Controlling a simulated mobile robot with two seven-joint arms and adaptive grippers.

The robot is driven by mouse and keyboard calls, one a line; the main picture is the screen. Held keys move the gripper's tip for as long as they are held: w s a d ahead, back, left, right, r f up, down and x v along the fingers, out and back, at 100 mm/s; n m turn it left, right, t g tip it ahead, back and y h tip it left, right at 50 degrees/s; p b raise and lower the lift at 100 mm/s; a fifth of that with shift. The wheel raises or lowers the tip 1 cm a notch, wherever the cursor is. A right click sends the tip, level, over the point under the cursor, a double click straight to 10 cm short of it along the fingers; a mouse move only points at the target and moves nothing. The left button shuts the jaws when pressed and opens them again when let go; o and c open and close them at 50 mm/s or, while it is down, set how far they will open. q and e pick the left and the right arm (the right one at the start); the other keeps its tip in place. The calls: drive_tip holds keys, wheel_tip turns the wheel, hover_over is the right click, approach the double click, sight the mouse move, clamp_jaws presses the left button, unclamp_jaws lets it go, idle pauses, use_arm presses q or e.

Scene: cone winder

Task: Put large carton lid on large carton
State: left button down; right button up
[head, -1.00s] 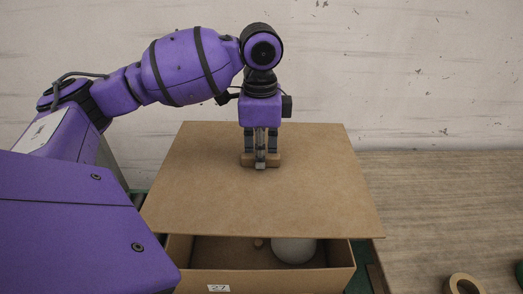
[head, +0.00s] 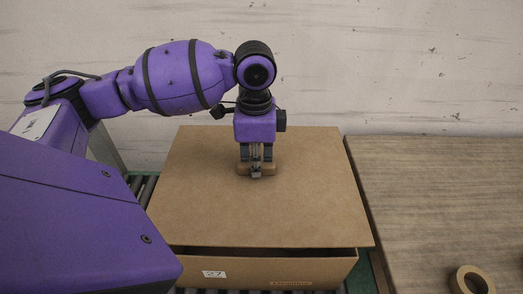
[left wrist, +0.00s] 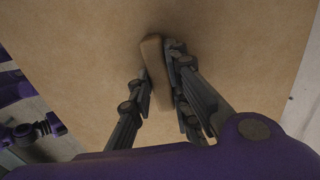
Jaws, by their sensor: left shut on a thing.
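The large carton lid (head: 255,215) is a flat brown board with a small wooden handle block on top. My left gripper (head: 256,172) is shut on that handle. The lid lies over the large carton (head: 240,265), a brown open box with a label reading 27. The lid covers nearly all of the opening. A dark gap shows along the front rim, wider toward the right, so the lid looks slightly raised or tilted there. In the left wrist view the fingers close on the handle (left wrist: 155,75) above the lid surface (left wrist: 85,65). The carton's contents are hidden. My right gripper is not in view.
The carton stands on a roller conveyor (head: 146,186). A wooden table (head: 440,200) is to the right, with a tape roll (head: 472,279) near its front edge. A pale wall (head: 400,60) stands behind.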

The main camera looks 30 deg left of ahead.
sight(257, 182)
use_arm(q)
wheel_tip(257, 182, down, 2)
drive_tip(key=shift+f+b, duration=0.25)
drive_tip(key=shift+b, duration=0.05)
drive_tip(key=shift+f, duration=1.4)
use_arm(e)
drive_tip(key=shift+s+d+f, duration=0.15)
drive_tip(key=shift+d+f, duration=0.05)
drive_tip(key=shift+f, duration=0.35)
use_arm(q)
drive_tip(key=shift+f, duration=0.5)
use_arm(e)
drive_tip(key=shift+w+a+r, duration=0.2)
use_arm(q)
drive_tip(key=shift+f, duration=0.4)
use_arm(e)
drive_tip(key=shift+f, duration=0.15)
use_arm(q)
drive_tip(key=c, duration=1.6)
unclamp_jaws()
drive_tip(key=shift+c, duration=0.2)
drive_tip(key=shift+o, duration=0.4)
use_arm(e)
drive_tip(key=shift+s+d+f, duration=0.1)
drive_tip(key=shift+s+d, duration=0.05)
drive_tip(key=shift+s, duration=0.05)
